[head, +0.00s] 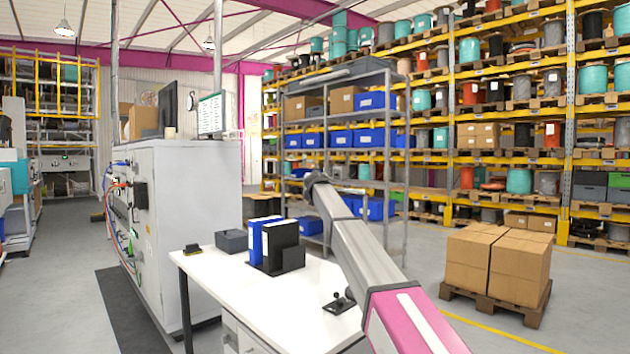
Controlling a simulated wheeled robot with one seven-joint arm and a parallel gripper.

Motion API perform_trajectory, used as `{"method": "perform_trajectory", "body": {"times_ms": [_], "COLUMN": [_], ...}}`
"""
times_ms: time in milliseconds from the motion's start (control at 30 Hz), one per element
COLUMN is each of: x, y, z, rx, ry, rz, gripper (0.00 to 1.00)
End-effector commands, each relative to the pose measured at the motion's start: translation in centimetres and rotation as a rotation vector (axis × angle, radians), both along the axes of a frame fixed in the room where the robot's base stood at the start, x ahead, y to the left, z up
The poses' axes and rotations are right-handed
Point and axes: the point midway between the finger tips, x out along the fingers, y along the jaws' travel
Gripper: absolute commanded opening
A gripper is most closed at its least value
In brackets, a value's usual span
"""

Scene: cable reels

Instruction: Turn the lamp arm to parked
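No lamp arm can be clearly made out in the head view. A small black foot with a short jointed piece (338,303) sits on the white desk (225,290) near its right edge. It may be the base of a lamp, but I cannot tell. My own grey and pink arm rises from the bottom right just beside it and covers part of the desk's right side. My arm ends in view at a grey joint above the desk; my gripper is not in view.
Blue and black binders (281,245), a grey box (231,241) and a small black item (193,249) stand on the desk. A tall light cabinet (195,215) is behind it. Cartons (492,262) on a pallet stand at right. Open floor lies between.

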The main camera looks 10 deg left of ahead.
Motion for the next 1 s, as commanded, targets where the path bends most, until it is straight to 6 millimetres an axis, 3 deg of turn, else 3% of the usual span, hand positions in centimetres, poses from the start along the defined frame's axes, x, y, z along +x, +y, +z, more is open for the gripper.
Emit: {"method": "perform_trajectory", "body": {"times_ms": [467,500,533,1000], "x": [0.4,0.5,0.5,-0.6], "y": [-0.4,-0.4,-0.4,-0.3], "z": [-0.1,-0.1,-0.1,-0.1], "rx": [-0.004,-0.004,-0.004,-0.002], "ry": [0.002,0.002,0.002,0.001], "rz": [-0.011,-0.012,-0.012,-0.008], "gripper": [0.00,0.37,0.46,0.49]}}
